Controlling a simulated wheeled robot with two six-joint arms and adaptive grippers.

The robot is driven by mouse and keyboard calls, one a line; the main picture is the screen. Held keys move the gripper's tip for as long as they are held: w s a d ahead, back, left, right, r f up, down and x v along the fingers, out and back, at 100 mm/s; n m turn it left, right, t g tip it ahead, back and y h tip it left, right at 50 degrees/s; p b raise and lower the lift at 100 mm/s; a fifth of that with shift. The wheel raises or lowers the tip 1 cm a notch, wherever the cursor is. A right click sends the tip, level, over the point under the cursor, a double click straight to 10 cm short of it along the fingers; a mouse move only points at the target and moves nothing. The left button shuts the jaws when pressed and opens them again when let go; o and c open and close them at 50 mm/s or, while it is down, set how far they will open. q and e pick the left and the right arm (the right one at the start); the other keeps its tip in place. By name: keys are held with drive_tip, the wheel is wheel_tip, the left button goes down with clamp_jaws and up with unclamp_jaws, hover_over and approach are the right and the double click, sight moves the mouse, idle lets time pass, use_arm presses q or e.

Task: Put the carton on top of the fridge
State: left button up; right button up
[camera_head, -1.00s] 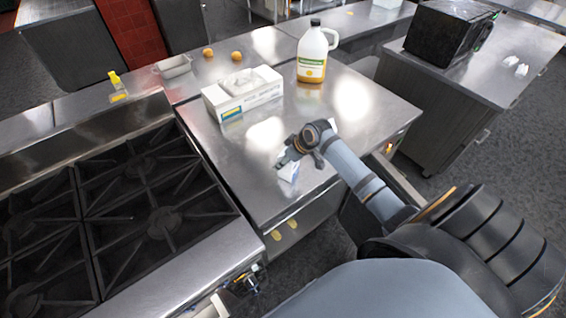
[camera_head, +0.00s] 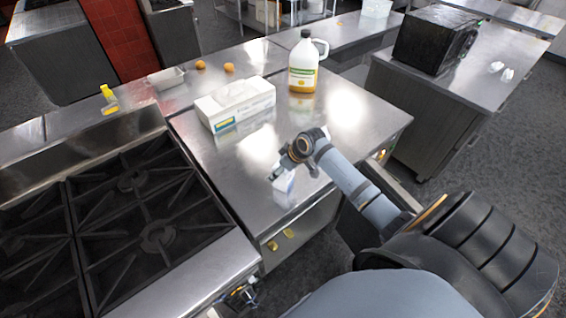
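A small white carton with blue marks (camera_head: 284,183) shows just below my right gripper (camera_head: 282,172), near the front of a steel-topped counter unit (camera_head: 345,125). The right gripper's dark fingers lie on both sides of the carton and appear closed on it; the fingers partly hide it. Whether its base touches the steel top is hard to tell. My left gripper is out of view. No upright fridge shows; I cannot tell whether the counter unit is a fridge.
A white tissue box (camera_head: 236,103) and a jug of yellow liquid (camera_head: 304,65) stand behind the gripper. A black stove (camera_head: 115,225) is at left. A black box-shaped appliance (camera_head: 435,40) stands on the right counter (camera_head: 480,75). Grey floor (camera_head: 480,180) is clear at right.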

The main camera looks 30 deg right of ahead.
drive_tip(key=v, duration=1.1)
drive_tip(key=shift+s+r+b, duration=0.15)
drive_tip(key=shift+r+b, duration=0.15)
